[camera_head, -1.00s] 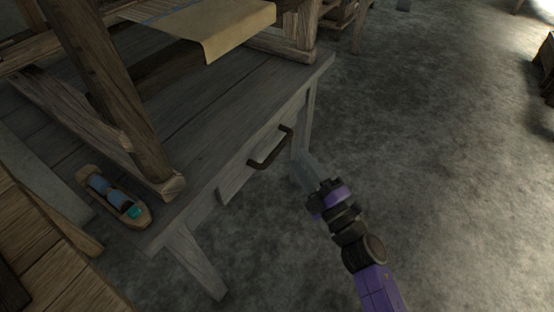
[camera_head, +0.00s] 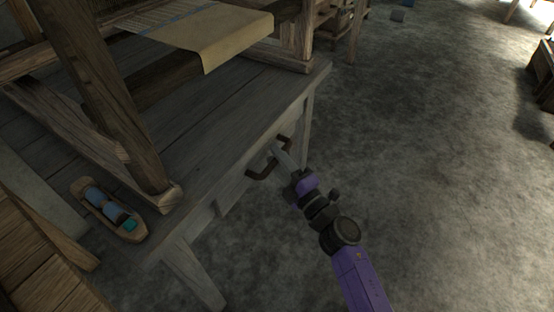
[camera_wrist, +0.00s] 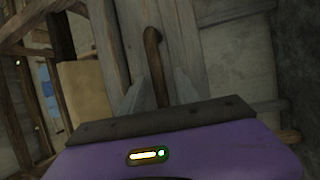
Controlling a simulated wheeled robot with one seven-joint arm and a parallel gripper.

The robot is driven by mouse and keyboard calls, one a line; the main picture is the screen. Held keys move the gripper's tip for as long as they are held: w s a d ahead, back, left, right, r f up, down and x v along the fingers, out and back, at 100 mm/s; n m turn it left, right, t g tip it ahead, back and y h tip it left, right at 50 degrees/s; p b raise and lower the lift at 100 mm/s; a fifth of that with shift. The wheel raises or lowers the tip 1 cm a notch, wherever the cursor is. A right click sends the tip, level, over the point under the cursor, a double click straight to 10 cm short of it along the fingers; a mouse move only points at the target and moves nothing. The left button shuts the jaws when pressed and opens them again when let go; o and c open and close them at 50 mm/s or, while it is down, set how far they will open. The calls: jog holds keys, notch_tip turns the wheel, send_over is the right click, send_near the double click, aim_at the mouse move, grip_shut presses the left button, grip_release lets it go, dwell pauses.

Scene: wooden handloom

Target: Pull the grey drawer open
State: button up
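The grey drawer (camera_head: 229,196) is set under the grey wooden table and looks closed. Its dark curved handle (camera_head: 262,172) sticks out from its front. My gripper (camera_head: 275,152) is at the handle, coming from the right. In the wrist view, the handle (camera_wrist: 154,62) runs down between the two grey fingers of my gripper (camera_wrist: 156,88). The fingers stand apart, with a gap on each side of the handle. The far end of the handle shows beyond the fingers; part of it is hidden behind the gripper in the head view.
The grey table (camera_head: 215,125) carries the loom frame (camera_head: 105,95) with tan cloth (camera_head: 225,38). A wooden shuttle with blue spools (camera_head: 108,208) lies at the left. Table legs stand beneath the front edge. The floor (camera_head: 430,190) at the right is clear.

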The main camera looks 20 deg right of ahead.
grip_shut()
dwell(1.4)
